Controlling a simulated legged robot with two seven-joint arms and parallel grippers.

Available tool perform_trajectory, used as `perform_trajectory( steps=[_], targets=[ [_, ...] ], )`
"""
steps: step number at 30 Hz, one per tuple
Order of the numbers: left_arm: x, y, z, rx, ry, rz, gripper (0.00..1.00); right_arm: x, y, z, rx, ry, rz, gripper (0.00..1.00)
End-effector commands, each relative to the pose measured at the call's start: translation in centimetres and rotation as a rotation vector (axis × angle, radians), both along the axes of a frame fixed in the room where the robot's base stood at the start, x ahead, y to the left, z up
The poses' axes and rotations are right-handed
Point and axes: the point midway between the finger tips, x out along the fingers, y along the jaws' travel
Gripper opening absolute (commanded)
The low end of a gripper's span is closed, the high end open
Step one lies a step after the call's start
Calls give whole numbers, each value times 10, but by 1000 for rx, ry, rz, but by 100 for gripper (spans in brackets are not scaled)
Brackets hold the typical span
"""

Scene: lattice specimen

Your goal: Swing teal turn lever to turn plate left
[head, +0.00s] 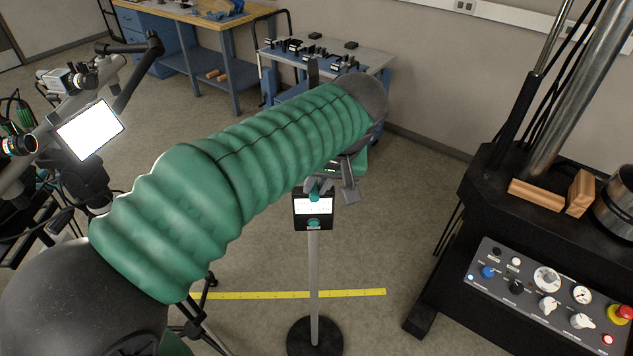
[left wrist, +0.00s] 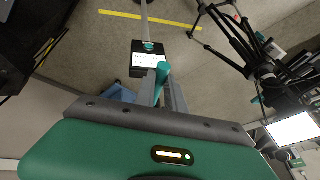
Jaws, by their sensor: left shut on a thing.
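A teal turn lever (head: 314,192) sits on a small dark box with a white face (head: 313,207), on a thin grey post. In the left wrist view the lever (left wrist: 162,73) stands between the two grey fingers of my left gripper (left wrist: 162,98), which is shut on it. In the head view my left gripper (head: 335,187) is at the lever, partly hidden behind my own green-sleeved arm. The white-faced box also shows in the left wrist view (left wrist: 149,60), with its lettering too small to read. My right gripper is in neither view.
The post stands on a round black base (head: 314,338) near a yellow floor strip (head: 345,293). A black machine with a control panel (head: 545,300) is at right. A tripod-mounted screen (head: 90,129) is at left. A cart (head: 375,62) stands behind.

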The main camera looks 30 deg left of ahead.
Motion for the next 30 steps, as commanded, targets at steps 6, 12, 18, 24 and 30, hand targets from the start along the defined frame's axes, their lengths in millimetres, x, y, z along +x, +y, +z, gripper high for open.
perform_trajectory(
  steps=[6, 12, 18, 24, 30],
  targets=[
    [0, 0, 0, 0, 1, -1, 0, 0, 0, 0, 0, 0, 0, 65],
    [0, 0, 0, 0, 1, -1, 0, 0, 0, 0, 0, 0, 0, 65],
    [-3, 4, -1, -2, -1, -35, 0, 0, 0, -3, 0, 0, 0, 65],
    [-15, 26, 0, -3, -3, -244, 0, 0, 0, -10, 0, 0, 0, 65],
    [-16, 31, 0, 0, 0, -303, 0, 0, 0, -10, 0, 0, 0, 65]
  ],
)
